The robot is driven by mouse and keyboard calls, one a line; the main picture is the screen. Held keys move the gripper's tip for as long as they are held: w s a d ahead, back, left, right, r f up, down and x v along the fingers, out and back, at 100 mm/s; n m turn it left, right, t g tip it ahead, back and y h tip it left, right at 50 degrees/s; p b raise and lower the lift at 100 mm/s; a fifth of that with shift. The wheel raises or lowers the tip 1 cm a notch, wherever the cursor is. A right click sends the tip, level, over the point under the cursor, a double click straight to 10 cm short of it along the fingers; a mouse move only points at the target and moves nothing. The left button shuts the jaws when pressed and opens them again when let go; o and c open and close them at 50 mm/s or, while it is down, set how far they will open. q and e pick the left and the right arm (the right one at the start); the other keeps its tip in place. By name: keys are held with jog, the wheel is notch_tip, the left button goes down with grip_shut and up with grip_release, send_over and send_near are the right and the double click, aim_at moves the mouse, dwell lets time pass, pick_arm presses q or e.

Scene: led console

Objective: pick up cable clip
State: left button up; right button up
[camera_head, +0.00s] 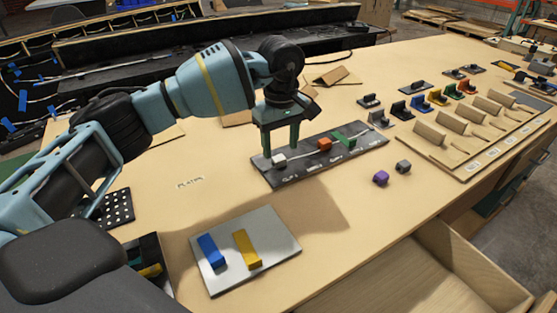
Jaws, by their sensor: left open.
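A dark board (345,160) lies on the table with a white cable and a row of small blocks: a white one (279,160), an orange one (324,144) and a green one (344,140). Its printed labels are too small to read surely. Which piece is the cable clip I cannot tell for certain. My left gripper (281,149) points down over the board's left end, open, its fingers close above or around the white block; contact is unclear. A purple piece (381,177) and a grey piece (403,166) lie loose right of the board. My right gripper is out of view.
A grey plate (222,283) with a blue block (211,251) and a yellow block (247,249) lies in front. Several coloured clip-like parts, including a blue one (419,105), stand in rows at right beside a wooden tray (436,160). An open drawer (480,262) juts out at lower right.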

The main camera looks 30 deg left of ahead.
aim_at(280, 159)
pick_arm(q)
jog(key=shift+f, duration=1.6)
jog(key=c, duration=1.1)
